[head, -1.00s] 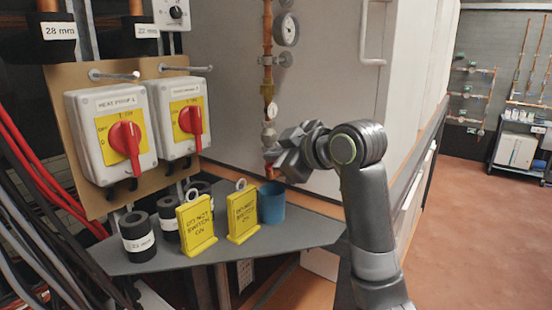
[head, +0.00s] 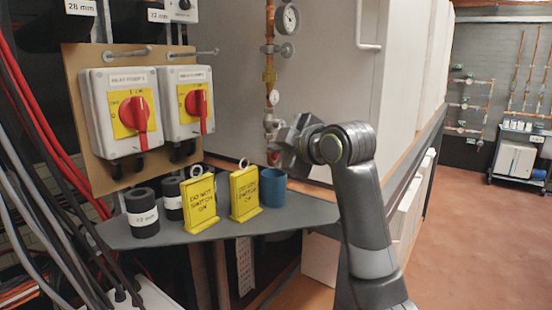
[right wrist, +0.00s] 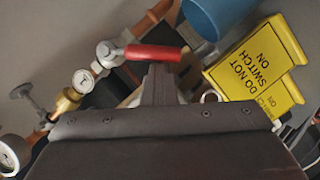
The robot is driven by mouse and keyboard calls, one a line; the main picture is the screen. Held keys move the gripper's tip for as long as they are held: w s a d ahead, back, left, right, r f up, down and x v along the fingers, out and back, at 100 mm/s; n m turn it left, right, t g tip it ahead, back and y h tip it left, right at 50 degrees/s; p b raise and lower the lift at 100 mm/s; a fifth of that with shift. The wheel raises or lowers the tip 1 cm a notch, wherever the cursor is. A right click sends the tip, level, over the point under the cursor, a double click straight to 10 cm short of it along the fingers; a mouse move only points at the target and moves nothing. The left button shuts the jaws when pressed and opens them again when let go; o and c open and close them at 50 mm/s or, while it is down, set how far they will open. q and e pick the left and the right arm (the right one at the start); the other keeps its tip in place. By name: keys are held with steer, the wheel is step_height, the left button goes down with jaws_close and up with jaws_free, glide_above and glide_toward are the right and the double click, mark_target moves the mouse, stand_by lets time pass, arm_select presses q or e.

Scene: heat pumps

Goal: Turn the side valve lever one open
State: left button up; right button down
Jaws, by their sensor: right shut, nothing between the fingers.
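The side valve has a red lever (right wrist: 152,53) that lies nearly level in the right wrist view, reaching right from a grey valve body (right wrist: 108,54) on the copper pipe. In the head view a small red part (head: 273,157) shows low on the pipe, mostly hidden by my gripper. My right gripper (head: 284,146) is beside the lower pipe. In the right wrist view its shut fingertips (right wrist: 158,72) are right at the lever's free part and overlap it in the picture; I cannot tell whether they touch. Nothing is held. My left gripper is not in view.
A blue cup (head: 273,187) and yellow "do not switch on" signs (head: 245,193) stand on the grey shelf (head: 150,236) close to the gripper. Gauges (head: 287,18) sit on the pipe. Red-handled switch boxes (head: 120,112) are at left. Open floor (head: 480,240) lies at right.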

steer(key=f+n+b, duration=0.1)
steer(key=b, duration=0.1)
steer(key=w+d+f+n+t+b, duration=0.1)
steer(key=f+n+t+b, duration=0.1)
steer(key=b, duration=0.1)
steer(key=shift+w+d+f+b, duration=0.15)
steer(key=shift+w+b, duration=0.2)
steer(key=shift+w+d+f+n+t+b, duration=0.1)
steer(key=shift+w+d+n+t+b, duration=0.25)
steer(key=shift+n+b, duration=0.45)
steer(key=shift+w+d+f, duration=0.1)
steer(key=shift+w, duration=0.25)
steer(key=shift+d, duration=0.1)
